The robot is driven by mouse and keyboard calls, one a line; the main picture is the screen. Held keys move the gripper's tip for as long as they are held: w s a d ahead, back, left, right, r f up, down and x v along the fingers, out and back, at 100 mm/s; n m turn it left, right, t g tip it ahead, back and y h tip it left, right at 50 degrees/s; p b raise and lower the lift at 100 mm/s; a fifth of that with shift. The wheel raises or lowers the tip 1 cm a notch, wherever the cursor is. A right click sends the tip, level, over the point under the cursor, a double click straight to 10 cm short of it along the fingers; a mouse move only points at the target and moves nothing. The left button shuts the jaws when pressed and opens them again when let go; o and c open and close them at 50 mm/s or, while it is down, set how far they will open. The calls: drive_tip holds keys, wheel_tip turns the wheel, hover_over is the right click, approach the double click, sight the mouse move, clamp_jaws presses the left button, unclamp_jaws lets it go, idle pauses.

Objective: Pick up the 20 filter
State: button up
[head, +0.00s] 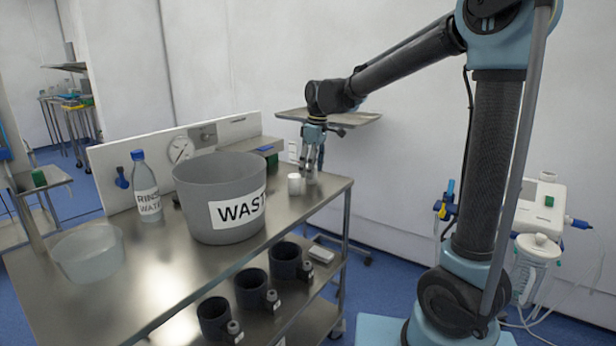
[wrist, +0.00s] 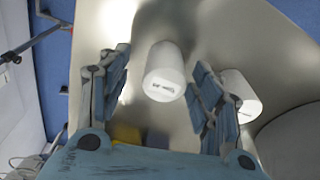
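A white cylindrical filter (wrist: 165,72) stands between the two spread fingers of my gripper (wrist: 161,60) in the wrist view, with a gap on each side. Its small dark print is too blurred to read surely. A second white cylinder (wrist: 242,96) is just right of the right finger, partly covered by it. In the head view, my gripper (head: 311,176) points down over the far right end of the steel table, and a white cylinder (head: 295,184) stands just left of it. The fingers partly hide the other cylinder there. My gripper is open and empty.
A large grey WASTE bin (head: 215,205) stands left of the cylinders on the steel table (head: 150,275). A rinse water bottle (head: 147,190) and a clear bowl (head: 88,255) are further left. A wall tray (head: 335,117) is behind my wrist. Several dark cups (head: 250,290) sit on the lower shelf.

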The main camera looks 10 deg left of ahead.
drive_tip(key=c, duration=0.9)
